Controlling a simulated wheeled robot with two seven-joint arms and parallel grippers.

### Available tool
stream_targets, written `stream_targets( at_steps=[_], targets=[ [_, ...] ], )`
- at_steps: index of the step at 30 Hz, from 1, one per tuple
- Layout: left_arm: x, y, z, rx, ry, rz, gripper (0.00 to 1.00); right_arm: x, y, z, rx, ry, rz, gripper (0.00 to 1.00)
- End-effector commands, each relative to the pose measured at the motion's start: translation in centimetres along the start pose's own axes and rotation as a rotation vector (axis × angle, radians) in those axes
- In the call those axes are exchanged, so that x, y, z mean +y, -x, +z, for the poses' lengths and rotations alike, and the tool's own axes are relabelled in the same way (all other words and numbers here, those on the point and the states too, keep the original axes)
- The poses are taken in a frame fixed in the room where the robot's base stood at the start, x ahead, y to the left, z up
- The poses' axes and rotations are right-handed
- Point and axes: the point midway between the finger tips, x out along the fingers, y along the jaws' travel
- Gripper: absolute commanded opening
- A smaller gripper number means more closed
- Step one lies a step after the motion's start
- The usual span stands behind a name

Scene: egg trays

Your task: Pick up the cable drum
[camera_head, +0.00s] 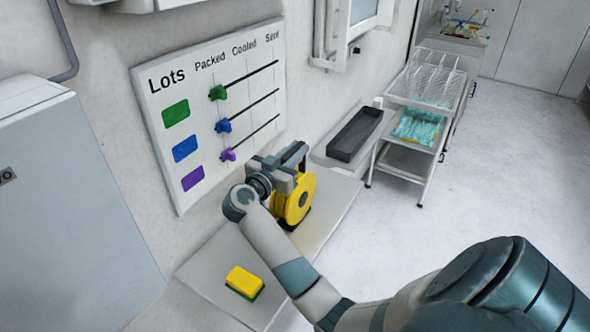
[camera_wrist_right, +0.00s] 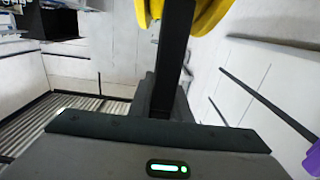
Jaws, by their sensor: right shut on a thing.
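The cable drum (camera_head: 300,198) is a yellow reel in a black frame, at the wall-side shelf in the middle of the head view. My right gripper (camera_head: 289,172) is at the top of its frame and shut on it. In the right wrist view the drum's yellow rim (camera_wrist_right: 206,12) shows at the top, and a black bar of its frame (camera_wrist_right: 175,45) runs down to the gripper (camera_wrist_right: 168,103). I cannot tell whether the drum's base touches the shelf. My left gripper is not in view.
The light grey shelf (camera_head: 215,262) holds a yellow and green sponge (camera_head: 244,282). A lots board (camera_head: 215,110) with sliders hangs on the wall behind. A dark tray (camera_head: 355,133) and a wire rack trolley (camera_head: 428,85) stand beyond. Floor at right is clear.

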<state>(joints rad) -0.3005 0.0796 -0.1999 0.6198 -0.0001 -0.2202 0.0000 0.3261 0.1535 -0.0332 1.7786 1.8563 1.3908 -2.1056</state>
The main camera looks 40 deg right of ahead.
Motion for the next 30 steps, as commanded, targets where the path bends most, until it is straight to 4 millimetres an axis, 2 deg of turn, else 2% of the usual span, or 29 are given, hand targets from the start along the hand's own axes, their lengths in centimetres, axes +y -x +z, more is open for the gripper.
stream_targets(
  at_steps=[8,19,25,30],
  targets=[
    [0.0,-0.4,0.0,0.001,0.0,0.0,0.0,-0.1,0.0,-1.1,0.003,-0.005,-0.001,0.0],
    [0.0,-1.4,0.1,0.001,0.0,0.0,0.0,0.0,0.0,-4.2,0.004,-0.007,0.0,0.0],
    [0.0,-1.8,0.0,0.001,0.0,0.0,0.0,1.8,0.3,-5.2,0.004,-0.004,0.0,0.0],
    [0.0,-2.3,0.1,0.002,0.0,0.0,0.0,4.1,0.7,-6.5,0.005,-0.007,0.0,0.0]
  ],
)
